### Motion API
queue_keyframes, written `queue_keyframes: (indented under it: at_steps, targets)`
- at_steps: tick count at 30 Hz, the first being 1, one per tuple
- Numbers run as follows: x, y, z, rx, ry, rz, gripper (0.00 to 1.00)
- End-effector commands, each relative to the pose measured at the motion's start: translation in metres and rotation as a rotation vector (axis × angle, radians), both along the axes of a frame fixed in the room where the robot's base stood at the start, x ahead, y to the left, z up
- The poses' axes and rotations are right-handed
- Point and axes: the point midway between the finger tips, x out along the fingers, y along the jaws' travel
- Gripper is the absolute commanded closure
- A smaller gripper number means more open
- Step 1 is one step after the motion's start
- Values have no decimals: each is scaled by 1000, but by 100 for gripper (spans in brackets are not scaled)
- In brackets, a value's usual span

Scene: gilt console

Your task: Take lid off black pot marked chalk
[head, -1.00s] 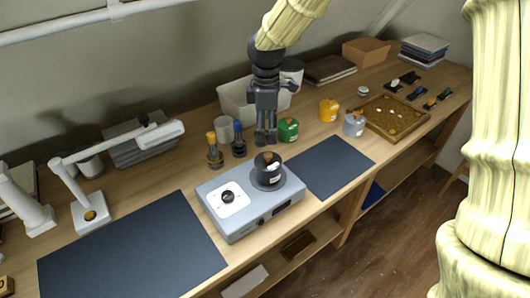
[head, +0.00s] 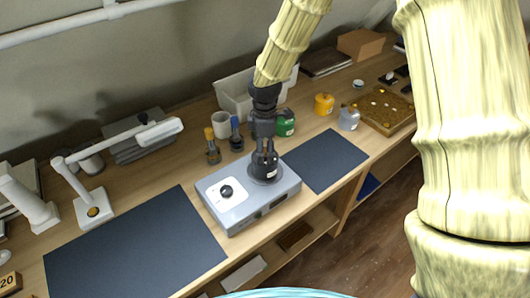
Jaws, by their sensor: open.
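The small black pot (head: 264,170) stands on the round plate of a grey hot-plate unit (head: 232,215). A pale label shows on its front, but the writing is too small to read. My gripper (head: 264,152) is open and points down right at the top of the pot, with its fingers at the lid. The fingers hide most of the lid and its knob; I cannot tell whether they touch it.
A green pot (head: 286,124), a yellow pot (head: 324,104) and a grey pot (head: 349,118) stand behind and to the right. Two bottles (head: 213,152) and a pale cup (head: 221,125) stand behind the hot plate. Dark mats (head: 135,250) lie on both sides.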

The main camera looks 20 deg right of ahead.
Motion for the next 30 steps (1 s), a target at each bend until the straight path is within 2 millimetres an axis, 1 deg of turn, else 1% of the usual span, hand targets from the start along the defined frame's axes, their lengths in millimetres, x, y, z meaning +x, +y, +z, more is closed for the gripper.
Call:
queue_keyframes:
  at_steps: [3,6,13,14,15,17,18,26,27,29,30]
  targets:
    - [0,0,-7,-1,1,0,2]
    - [0,0,-11,-1,0,0,2]
    - [0,0,-12,0,-1,0,2]
    - [0,0,-12,0,-1,0,5]
    - [0,0,-12,0,-1,0,13]
    - [0,0,-12,0,-1,0,23]
    - [0,0,-12,0,0,0,31]
    - [0,0,-12,0,0,0,78]
    - [0,0,-12,0,0,0,85]
    - [0,0,-12,0,0,0,96]
    - [0,0,-13,0,0,0,96]
